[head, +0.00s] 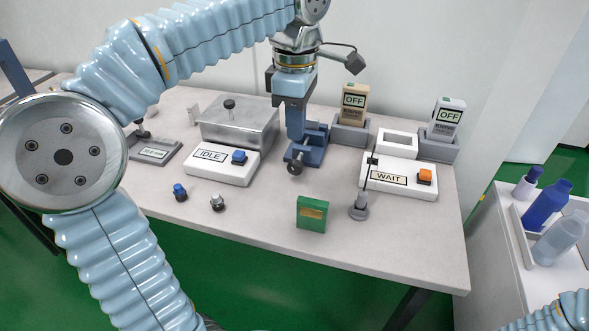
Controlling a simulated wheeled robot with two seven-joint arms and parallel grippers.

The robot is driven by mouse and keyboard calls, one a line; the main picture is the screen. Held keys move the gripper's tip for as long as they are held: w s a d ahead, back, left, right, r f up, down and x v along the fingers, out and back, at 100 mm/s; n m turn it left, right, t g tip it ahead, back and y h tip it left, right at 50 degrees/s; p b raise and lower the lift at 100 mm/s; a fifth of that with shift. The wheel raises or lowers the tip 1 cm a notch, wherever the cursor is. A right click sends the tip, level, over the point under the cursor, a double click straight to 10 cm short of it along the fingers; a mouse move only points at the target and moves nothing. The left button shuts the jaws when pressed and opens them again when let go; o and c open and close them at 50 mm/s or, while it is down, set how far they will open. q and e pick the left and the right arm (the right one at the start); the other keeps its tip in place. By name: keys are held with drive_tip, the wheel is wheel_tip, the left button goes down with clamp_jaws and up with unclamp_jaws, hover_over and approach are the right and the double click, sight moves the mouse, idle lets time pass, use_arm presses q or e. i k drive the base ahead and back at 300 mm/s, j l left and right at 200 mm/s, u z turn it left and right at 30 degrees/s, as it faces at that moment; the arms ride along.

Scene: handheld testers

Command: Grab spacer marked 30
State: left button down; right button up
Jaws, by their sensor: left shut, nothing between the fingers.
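I cannot read a mark 30 on anything in the head view, so I cannot tell which thing is the spacer. Two small knobbed pieces stand near the table's front left: a blue-topped one (180,192) and a grey metal one (217,202). A green block with a tan label (312,213) stands upright near the front middle; its label is too small to read. My left gripper (296,136) points down, shut and empty, over or just in front of a blue vise (314,141), with no clear gap visible. My right gripper is out of view.
A metal box (240,124) stands behind the IDLE tester (221,168). The WAIT tester (398,178) is at right, with a thin upright probe (359,206) before it. Two testers reading OFF (353,103) (446,118) stand behind. A side table (505,238) holds bottles.

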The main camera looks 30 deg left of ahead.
sight(311, 129)
drive_tip(key=k, duration=1)
